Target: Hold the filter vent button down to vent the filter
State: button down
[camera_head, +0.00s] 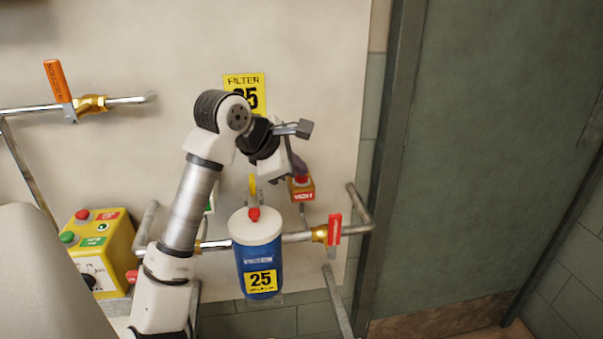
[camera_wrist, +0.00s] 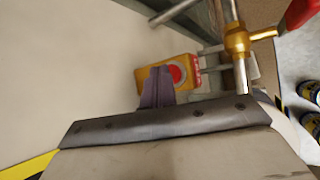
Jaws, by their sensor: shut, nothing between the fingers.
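The filter vent button is a red round button (camera_head: 301,179) on a small orange-yellow box (camera_head: 302,194) with a red label, mounted at the wall right of and above the blue filter. In the wrist view the red button (camera_wrist: 178,73) shows on its yellow box (camera_wrist: 186,92), just right of the fingertips. My gripper (camera_head: 298,168) is shut and empty, its dark fingers pointing down close to the button. The fingers also show in the wrist view (camera_wrist: 157,78), overlapping the box's left part. I cannot tell whether they touch the button. The blue filter canister (camera_head: 260,262) has a white lid.
A pipe with a brass fitting and red handle (camera_head: 334,229) runs right of the filter. A yellow control box (camera_head: 103,240) with red and green buttons is at the left. An orange-handled valve (camera_head: 58,82) is upper left. A green door (camera_head: 490,150) fills the right side.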

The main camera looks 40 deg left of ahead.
aim_at(297, 178)
jog(key=shift+r, duration=0.1)
dwell(0.3)
jog(key=shift+r+p, duration=0.45)
jog(key=shift+r, duration=0.35)
notch_tip(297, 178, up, 5)
jog(key=p, duration=0.2)
jog(key=shift+p, duration=0.4)
